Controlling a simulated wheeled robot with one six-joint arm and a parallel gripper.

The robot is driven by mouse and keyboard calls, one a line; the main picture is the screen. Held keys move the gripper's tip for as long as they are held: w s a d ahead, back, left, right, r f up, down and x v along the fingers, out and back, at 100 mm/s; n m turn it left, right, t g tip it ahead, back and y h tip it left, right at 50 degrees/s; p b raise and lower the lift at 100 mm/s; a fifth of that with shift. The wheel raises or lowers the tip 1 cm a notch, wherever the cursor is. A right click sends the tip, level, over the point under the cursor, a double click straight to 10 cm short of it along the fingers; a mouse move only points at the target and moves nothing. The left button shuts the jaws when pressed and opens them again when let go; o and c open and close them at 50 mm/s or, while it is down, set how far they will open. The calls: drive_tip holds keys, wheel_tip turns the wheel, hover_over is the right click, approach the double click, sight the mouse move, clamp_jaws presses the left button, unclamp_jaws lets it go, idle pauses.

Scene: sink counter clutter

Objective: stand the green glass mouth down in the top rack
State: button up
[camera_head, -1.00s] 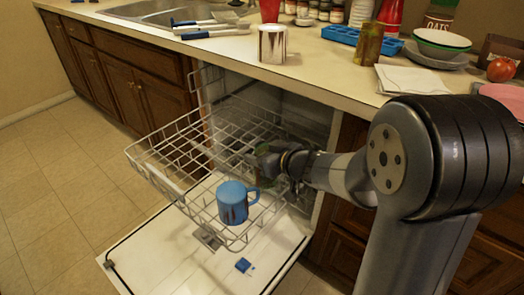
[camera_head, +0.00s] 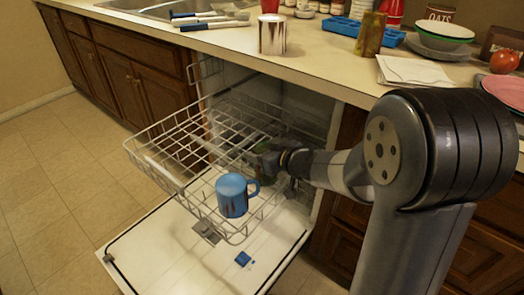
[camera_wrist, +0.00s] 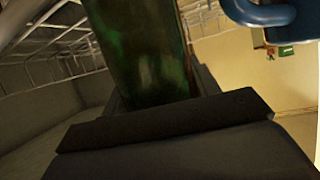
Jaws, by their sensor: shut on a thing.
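The green glass (camera_wrist: 140,50) fills the upper middle of the wrist view, and my gripper (camera_wrist: 160,110) is shut on it. In the head view my gripper (camera_head: 264,162) reaches over the right side of the pulled-out top rack (camera_head: 160,176), and the green glass (camera_head: 262,146) shows only as a dark patch there. Its mouth and whether it touches the wires cannot be made out. A blue mug (camera_head: 231,196) stands in the front part of the rack, and its edge also shows in the wrist view (camera_wrist: 262,14).
The open dishwasher door (camera_head: 165,255) lies below the rack with a blue item (camera_head: 243,258) on it. The rack's left part looks empty.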

drive_tip(key=shift+f, duration=0.45)
drive_tip(key=o, duration=1.2)
drive_tip(key=shift+s+d+r, duration=0.25)
drive_tip(key=p+v, duration=0.4)
drive_tip(key=v, duration=0.6)
drive_tip(key=shift+f, duration=0.1)
drive_tip(key=shift+w, duration=0.1)
